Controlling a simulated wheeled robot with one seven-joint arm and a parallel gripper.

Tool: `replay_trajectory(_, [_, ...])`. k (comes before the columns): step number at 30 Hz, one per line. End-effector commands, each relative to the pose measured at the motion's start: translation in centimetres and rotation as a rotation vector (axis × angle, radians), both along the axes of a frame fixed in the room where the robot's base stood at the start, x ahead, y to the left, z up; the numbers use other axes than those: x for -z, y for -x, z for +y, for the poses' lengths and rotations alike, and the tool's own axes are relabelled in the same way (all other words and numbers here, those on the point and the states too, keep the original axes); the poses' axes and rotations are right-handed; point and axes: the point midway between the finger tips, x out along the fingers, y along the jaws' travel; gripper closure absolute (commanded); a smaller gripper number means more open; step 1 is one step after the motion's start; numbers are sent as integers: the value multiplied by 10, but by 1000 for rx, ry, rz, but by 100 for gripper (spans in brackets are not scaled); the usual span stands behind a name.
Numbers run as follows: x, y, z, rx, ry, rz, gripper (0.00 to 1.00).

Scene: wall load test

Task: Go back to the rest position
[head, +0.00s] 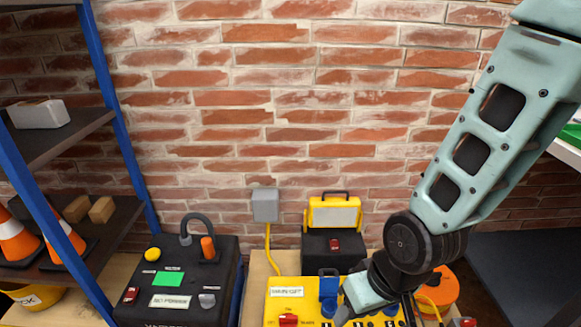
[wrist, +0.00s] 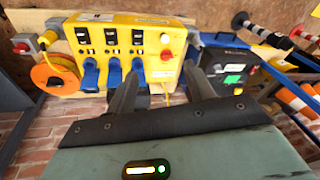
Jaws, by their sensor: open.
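My gripper (wrist: 163,72) is open and empty in the wrist view, its two dark fingers spread apart in front of the yellow power panel (wrist: 110,18). In the head view my arm comes down from the upper right, and its wrist is over the right part of the yellow panel (head: 285,307). The fingertips are hard to make out there. Blue plugs (wrist: 138,76) sit in a row on the panel. I cannot tell whether the fingers touch anything.
A black console (head: 175,278) with a green display stands left of the panel. A grey wall box (head: 265,204) and a yellow work light (head: 334,213) are behind it. An orange cable reel (wrist: 52,76) is beside the panel. A blue-post shelf (head: 117,120) holds cones at left.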

Motion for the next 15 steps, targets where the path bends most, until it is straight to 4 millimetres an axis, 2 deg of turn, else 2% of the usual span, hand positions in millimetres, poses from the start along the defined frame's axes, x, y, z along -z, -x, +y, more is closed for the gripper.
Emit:
replay_trajectory(1, [-20, 6, 3, -43, 3, 0, 47])
replay_trajectory(6, [-68, 35, 0, -172, 53, 34, 47])
replay_trajectory(15, [-122, 77, -20, -308, 156, 61, 47])
